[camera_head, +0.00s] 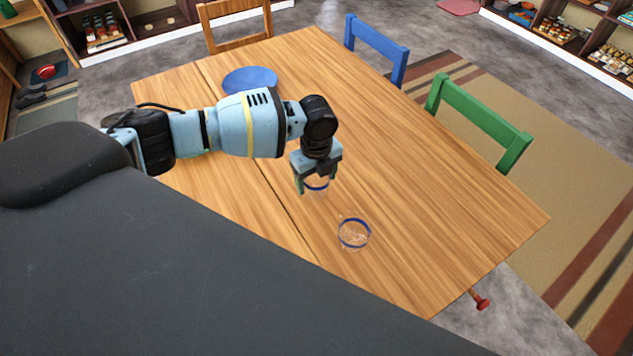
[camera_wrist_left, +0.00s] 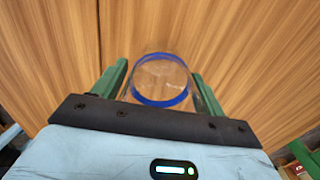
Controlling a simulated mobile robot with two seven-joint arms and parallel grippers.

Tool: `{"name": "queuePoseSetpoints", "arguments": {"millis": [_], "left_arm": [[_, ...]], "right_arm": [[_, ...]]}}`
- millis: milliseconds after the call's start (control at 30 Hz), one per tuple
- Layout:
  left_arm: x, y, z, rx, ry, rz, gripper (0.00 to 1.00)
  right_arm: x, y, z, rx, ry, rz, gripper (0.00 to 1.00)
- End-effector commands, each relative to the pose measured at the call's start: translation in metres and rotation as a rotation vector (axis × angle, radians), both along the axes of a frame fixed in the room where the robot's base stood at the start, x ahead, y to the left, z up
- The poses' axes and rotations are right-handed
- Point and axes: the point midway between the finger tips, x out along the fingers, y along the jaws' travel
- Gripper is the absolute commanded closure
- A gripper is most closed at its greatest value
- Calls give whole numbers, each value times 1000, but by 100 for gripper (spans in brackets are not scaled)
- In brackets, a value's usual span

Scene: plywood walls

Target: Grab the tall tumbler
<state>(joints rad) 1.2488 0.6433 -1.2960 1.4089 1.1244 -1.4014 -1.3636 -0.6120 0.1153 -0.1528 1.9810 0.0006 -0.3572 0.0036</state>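A clear glass with a blue rim (camera_head: 317,188) stands on the wooden table under my left gripper (camera_head: 316,184). In the left wrist view this glass (camera_wrist_left: 160,80) is between the two green fingers (camera_wrist_left: 160,85), which are spread on either side of its rim with what look like small gaps. The left gripper looks open around it. A second clear glass with a blue rim (camera_head: 354,234) stands apart, nearer the front of the table. I cannot tell from these views which glass is taller. My right gripper is not in view.
The wooden table (camera_head: 430,210) is mostly clear to the right. A blue round plate (camera_head: 249,79) lies toward the back. A blue chair (camera_head: 377,48), a green chair (camera_head: 480,122) and a wooden chair (camera_head: 236,22) stand at its edges.

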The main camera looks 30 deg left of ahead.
Motion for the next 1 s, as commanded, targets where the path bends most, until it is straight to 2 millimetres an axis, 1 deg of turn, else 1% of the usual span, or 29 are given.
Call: {"name": "queuePoseSetpoints", "arguments": {"millis": [33, 233, 467, 567, 667, 900, 1000], "left_arm": [[0, 0, 0, 0, 0, 0, 35], [0, 0, 0, 0, 0, 0, 61], [0, 0, 1, 0, -1, 0, 62], [1, 0, 8, 0, -2, 1, 62], [1, 0, 22, -1, -5, 0, 62], [1, 0, 68, -1, -5, 0, 62], [1, 0, 83, -1, -5, -1, 62]], "right_arm": [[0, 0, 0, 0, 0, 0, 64], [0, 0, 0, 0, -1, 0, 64], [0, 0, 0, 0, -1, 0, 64], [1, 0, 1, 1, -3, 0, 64], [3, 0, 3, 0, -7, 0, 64], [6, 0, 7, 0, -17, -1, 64], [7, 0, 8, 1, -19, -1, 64]]}}
